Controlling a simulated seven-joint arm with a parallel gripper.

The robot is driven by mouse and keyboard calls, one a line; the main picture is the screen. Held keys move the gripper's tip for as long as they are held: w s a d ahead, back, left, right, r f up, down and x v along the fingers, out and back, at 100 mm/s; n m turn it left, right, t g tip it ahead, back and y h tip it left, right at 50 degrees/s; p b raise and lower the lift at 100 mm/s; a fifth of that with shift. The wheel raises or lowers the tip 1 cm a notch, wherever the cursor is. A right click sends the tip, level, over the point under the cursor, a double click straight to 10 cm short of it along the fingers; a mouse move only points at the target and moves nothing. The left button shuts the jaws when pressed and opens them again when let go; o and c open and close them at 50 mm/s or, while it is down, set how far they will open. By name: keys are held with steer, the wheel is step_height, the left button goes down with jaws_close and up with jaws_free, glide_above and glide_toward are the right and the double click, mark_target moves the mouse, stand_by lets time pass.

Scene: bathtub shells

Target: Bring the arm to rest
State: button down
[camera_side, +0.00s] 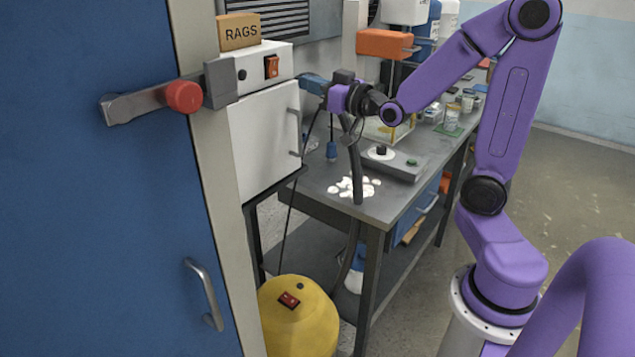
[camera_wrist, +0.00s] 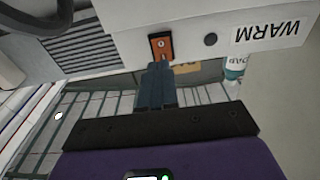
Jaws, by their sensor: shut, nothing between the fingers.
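My gripper (camera_side: 312,84) is at the end of my purple arm, just right of the white cabinet (camera_side: 265,140) in the side view. Its blue fingers are together and empty. In the wrist view the shut fingers (camera_wrist: 158,72) point at an orange rocker switch (camera_wrist: 160,46) on a white panel with an upside-down WARM label (camera_wrist: 272,32). The tips appear close below the switch; I cannot tell whether they touch. The side view also shows an orange switch (camera_side: 271,67) on the cabinet's top front. My arm is bent and reaches left over the bench.
A grey bench (camera_side: 385,208) holds white shell-like pieces (camera_side: 341,187) and a grey device (camera_side: 400,163). A blue door (camera_side: 100,230) with a red-knobbed latch (camera_side: 183,96) stands left. A yellow canister (camera_side: 300,325) is on the floor. A RAGS box (camera_side: 239,32) sits on the cabinet.

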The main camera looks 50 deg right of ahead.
steer(key=s+a+f+n+g+y, duration=0.3)
steer(key=s+a+f+g, duration=0.25)
steer(key=a, duration=0.25)
steer(key=s+a+f+n+g+y, duration=0.2)
steer(key=s+a+f+n+g, duration=0.1)
steer(key=s+a+f+g, duration=0.4)
steer(key=s+f+n+g+h, duration=0.2)
steer(key=s+n+g, duration=0.1)
steer(key=s, duration=0.6)
steer(key=s+d+f+n+g+h, duration=0.1)
steer(key=s+n+g+h, duration=0.1)
steer(key=s, duration=0.7)
steer(key=shift+s+f+n+g+h, duration=0.15)
steer(key=shift+f+n+g+h, duration=0.2)
steer(key=shift+n+g, duration=0.35)
